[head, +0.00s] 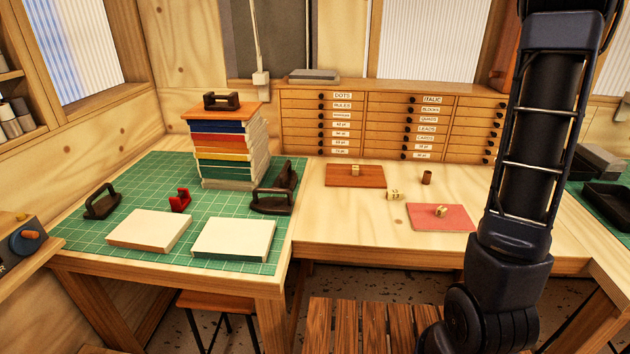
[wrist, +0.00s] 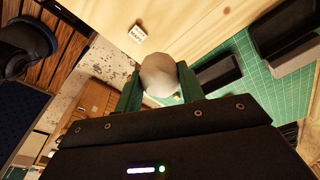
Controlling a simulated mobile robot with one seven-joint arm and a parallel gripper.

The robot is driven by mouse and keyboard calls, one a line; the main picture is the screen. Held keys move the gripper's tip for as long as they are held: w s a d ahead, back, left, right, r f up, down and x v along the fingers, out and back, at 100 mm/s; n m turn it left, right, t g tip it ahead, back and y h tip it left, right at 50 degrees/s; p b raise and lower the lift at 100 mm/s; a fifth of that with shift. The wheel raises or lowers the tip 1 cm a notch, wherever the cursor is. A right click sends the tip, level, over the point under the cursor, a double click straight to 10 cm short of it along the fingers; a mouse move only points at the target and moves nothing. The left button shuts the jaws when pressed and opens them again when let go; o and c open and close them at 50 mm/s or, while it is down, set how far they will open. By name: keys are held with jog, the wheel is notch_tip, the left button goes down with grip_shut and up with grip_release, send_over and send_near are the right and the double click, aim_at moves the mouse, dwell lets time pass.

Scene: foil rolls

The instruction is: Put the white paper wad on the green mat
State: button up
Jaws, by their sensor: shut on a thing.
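The white paper wad (wrist: 159,74) is a pale, rounded lump in the wrist view. My gripper (wrist: 160,84) is shut on it, with a green finger on either side. A green mat (wrist: 262,92) with grid lines lies beyond the wad at the right of the wrist view, and the wad overlaps wood and mat edge in the picture. In the head view, one green gridded mat (head: 189,228) covers the left table, and another (head: 576,196) shows partly at the far right. The wad and gripper do not show in the head view.
Black trays (wrist: 286,24) sit on the right-hand mat. The left mat holds a book stack (head: 230,153), two pale slabs (head: 234,239), a red dispenser (head: 180,200) and dark tools. A brown board (head: 340,181), pink board (head: 457,222) and small cup (head: 426,178) lie on bare wood.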

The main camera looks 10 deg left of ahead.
jog(key=r, duration=0.3)
jog(key=shift+w+a+r, duration=0.1)
jog(key=shift+w+a, duration=0.1)
jog(key=w+a+r+n, duration=0.1)
jog(key=w+a+n, duration=0.1)
jog(key=w+a, duration=0.7)
jog(key=w+a+r+n, duration=0.1)
jog(key=w+a+n, duration=0.3)
jog(key=a, duration=0.9)
jog(key=w+a+n+t, duration=0.1)
jog(key=w+a+n, duration=0.1)
jog(key=a, duration=1.3)
jog(key=w+a+n, duration=0.2)
jog(key=w+a, duration=0.1)
jog(key=a, duration=1.1)
jog(key=s+a+n, duration=0.2)
jog(key=s+a, duration=0.1)
jog(key=a, duration=1.2)
jog(key=n+t+y, duration=0.1)
jog(key=n, duration=0.7)
send_over(218, 205)
notch_tip(218, 205, down, 2)
jog(key=shift+m, duration=0.3)
jog(key=f, duration=3.8)
jog(key=shift+s+a+f, duration=0.15)
jog(key=shift+a, duration=0.05)
jog(key=shift+f, duration=0.15)
